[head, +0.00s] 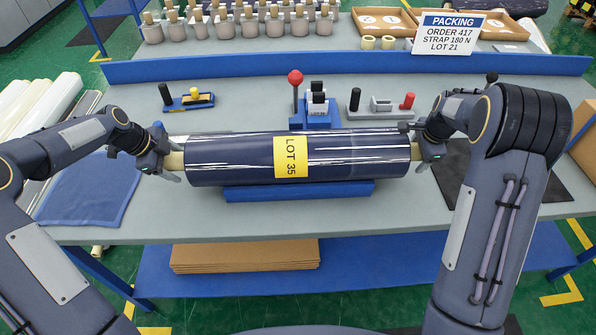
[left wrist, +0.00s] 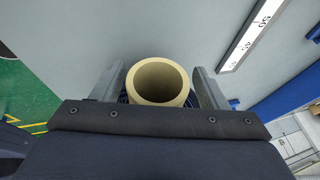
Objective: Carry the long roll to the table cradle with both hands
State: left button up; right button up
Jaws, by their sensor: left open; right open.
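The long roll (head: 345,157), wrapped in glossy dark navy film with a yellow "LOT 35" label (head: 291,157), lies level across the table. The blue table cradle (head: 300,192) shows directly under its middle; the roll appears to rest on it, though the contact is hidden. My left gripper (head: 170,164) is open at the left end of the roll. In the left wrist view, the cream core end (left wrist: 160,82) stands between the two spread fingers (left wrist: 160,88), with gaps on both sides. My right gripper (head: 425,154) is open at the right end, its fingers partly hidden.
Behind the roll stand a blue device with a red-knobbed lever (head: 295,78) and small tool holders (head: 190,99). A blue cloth (head: 92,188) lies left and a dark mat (head: 460,170) right. The front table strip is clear.

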jog(key=shift+r, duration=0.2)
pick_arm(q)
jog(key=v, duration=1.2)
pick_arm(e)
jog(key=v, duration=1.1)
jog(key=shift+s+r, duration=0.15)
jog(key=shift+r, duration=0.15)
